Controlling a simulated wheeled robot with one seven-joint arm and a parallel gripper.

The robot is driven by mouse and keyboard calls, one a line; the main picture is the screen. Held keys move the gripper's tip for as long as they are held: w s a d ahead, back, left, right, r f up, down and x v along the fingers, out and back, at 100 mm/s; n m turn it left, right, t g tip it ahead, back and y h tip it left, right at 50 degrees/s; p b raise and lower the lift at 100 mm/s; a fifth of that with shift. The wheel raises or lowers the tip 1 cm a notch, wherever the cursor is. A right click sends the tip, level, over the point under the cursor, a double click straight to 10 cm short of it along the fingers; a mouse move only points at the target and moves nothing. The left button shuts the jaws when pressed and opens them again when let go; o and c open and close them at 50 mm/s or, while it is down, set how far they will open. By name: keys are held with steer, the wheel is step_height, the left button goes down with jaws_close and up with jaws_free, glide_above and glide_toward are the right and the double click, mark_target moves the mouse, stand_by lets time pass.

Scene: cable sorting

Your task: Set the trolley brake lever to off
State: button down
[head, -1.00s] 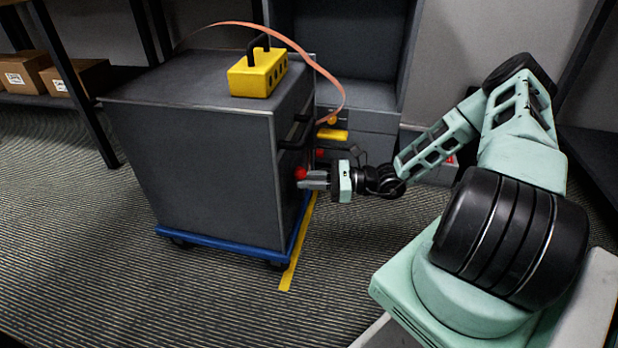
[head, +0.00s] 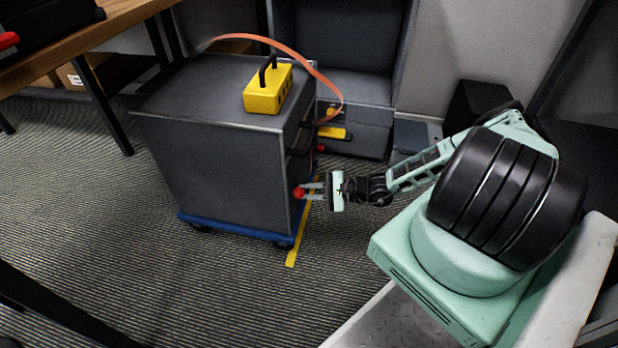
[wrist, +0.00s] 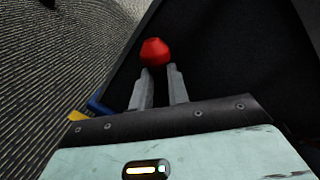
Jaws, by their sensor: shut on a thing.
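The dark grey trolley (head: 215,160) stands on a blue base with small wheels. The brake lever's red knob (head: 299,192) stands out at its right side, low down. The same red knob shows in the wrist view (wrist: 154,52), just past my fingertips. My gripper (head: 312,190) reaches in from the right and is shut on the brake lever, near the knob. The two grey fingers (wrist: 160,88) show a narrow gap in the wrist view. The lever's shaft is mostly hidden by the fingers, and its on or off marking cannot be read.
A yellow box (head: 268,92) with a black handle sits on the trolley. An orange cable (head: 292,49) arches over the trolley's top. A dark cabinet (head: 355,128) stands behind. A yellow floor strip (head: 294,250) runs along the trolley's right side. A wooden table (head: 80,40) is at the left.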

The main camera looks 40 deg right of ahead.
steer(key=shift+s+a+f+n+p, duration=0.15)
steer(key=shift+a+n+p, duration=0.15)
steer(key=shift+n+p, duration=0.15)
steer(key=shift+s+a+f+n+p, duration=0.1)
steer(key=shift+a+n+p, duration=0.25)
steer(key=shift+p, duration=0.15)
steer(key=c, duration=1.3)
jaws_free()
steer(key=shift+c, duration=0.2)
steer(key=shift+d, duration=0.15)
steer(key=shift+f, duration=0.1)
steer(key=shift+s+d, duration=0.15)
steer(key=shift+d, duration=0.05)
steer(key=p+v, duration=0.3)
steer(key=v, duration=1.4)
steer(key=shift+s+a, duration=0.15)
steer(key=shift+a, duration=0.05)
